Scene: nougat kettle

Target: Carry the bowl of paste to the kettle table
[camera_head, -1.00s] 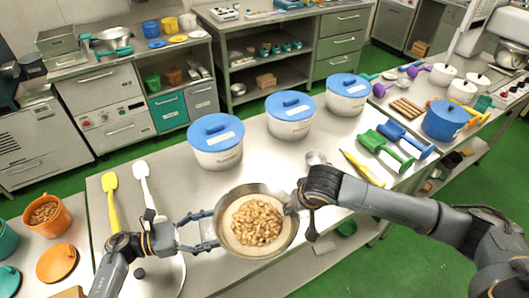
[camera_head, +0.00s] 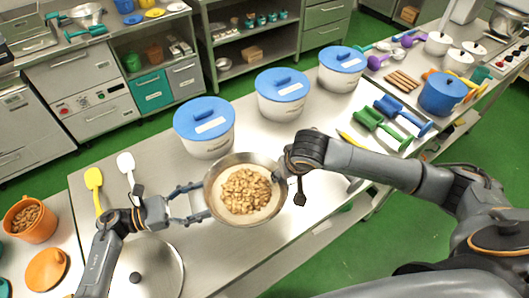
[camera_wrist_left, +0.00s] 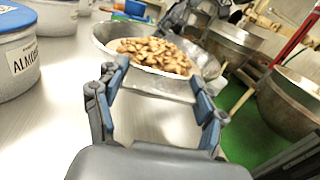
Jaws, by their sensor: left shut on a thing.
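The wide steel bowl (camera_head: 216,172) holds a pale paste with a heap of brown nuts (camera_head: 246,191) on top. It is held above the front part of the steel table (camera_head: 165,213), and it also shows in the left wrist view (camera_wrist_left: 205,62). My left gripper (camera_head: 205,204) is shut on the bowl's left side; its two fingers show in the left wrist view (camera_wrist_left: 158,88). My right gripper (camera_head: 287,178) is at the bowl's right rim, and its fingers are mostly hidden by its own wrist.
Three blue-lidded white tubs (camera_head: 204,128) line the table's back edge. Yellow and white spatulas (camera_head: 94,188) and a round steel lid (camera_head: 150,270) lie at left. Green and blue scoops (camera_head: 381,128) lie at right. Large steel vessels (camera_wrist_left: 290,105) show in the left wrist view.

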